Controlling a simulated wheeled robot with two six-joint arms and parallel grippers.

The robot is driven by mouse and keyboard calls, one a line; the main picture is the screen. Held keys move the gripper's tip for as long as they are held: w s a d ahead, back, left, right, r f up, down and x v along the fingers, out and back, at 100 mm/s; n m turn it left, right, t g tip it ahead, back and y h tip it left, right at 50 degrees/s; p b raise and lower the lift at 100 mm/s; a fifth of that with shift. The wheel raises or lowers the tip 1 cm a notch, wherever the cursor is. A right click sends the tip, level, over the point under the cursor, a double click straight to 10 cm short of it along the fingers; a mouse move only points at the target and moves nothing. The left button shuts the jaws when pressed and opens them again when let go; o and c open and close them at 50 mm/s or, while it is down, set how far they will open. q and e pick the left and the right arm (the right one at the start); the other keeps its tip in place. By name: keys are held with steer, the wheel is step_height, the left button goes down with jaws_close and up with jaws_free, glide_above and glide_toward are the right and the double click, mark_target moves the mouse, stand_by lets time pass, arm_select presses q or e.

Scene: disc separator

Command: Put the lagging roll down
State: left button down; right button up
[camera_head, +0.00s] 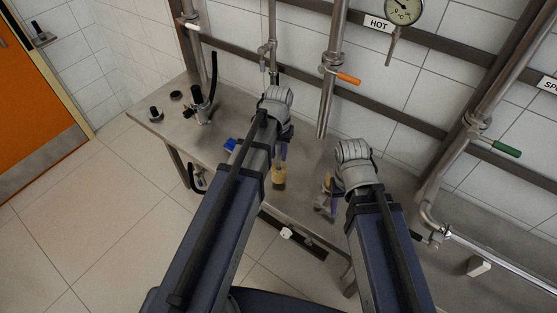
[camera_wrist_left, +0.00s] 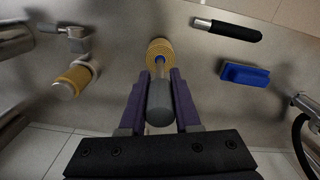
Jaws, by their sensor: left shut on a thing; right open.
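The lagging roll is yellow with a ringed end; it shows in the left wrist view (camera_wrist_left: 159,48) and below my left arm in the head view (camera_head: 279,175). My left gripper (camera_head: 281,158) is shut on it, with purple fingertips (camera_wrist_left: 160,73) at its sides. A grey cylinder (camera_wrist_left: 160,101) lies between the fingers; I cannot tell whether it belongs to the roll. Whether the roll touches the bench is unclear. My right gripper (camera_head: 327,196) is open over the right part of the bench. A second yellow cylinder (camera_wrist_left: 72,80) sits by metal fittings in the left wrist view.
The steel bench (camera_head: 222,118) runs along the tiled wall. A blue block (camera_wrist_left: 245,74) and a black-handled tool (camera_wrist_left: 227,30) lie right of the roll in the wrist view. Pipes with an orange-handled valve (camera_head: 348,78) rise behind. Bare bench shows around the roll.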

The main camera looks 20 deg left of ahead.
arm_select(q)
step_height(320, 180, down, 2)
steer(key=shift+f+b, duration=0.1)
steer(key=shift+b, duration=0.5)
arm_select(e)
step_height(320, 180, down, 2)
arm_select(q)
steer(key=c, duration=0.6)
jaws_free()
arm_select(e)
steer(key=shift+f, duration=0.15)
arm_select(q)
step_height(320, 180, up, 12)
steer(key=p, duration=1.2)
steer(key=shift+r, duration=0.2)
steer(key=s+d+m, duration=0.1)
steer(key=s+d, duration=0.2)
steer(key=s, duration=0.1)
steer(key=s+d+m, duration=0.1)
steer(key=s+d, duration=0.3)
steer(key=s, duration=0.1)
steer(key=s+d+y, duration=0.1)
steer(key=s+d, duration=0.2)
steer(key=s, duration=0.2)
steer(key=shift+d+m, duration=0.25)
steer(key=shift+m, duration=0.15)
arm_select(e)
step_height(320, 180, up, 12)
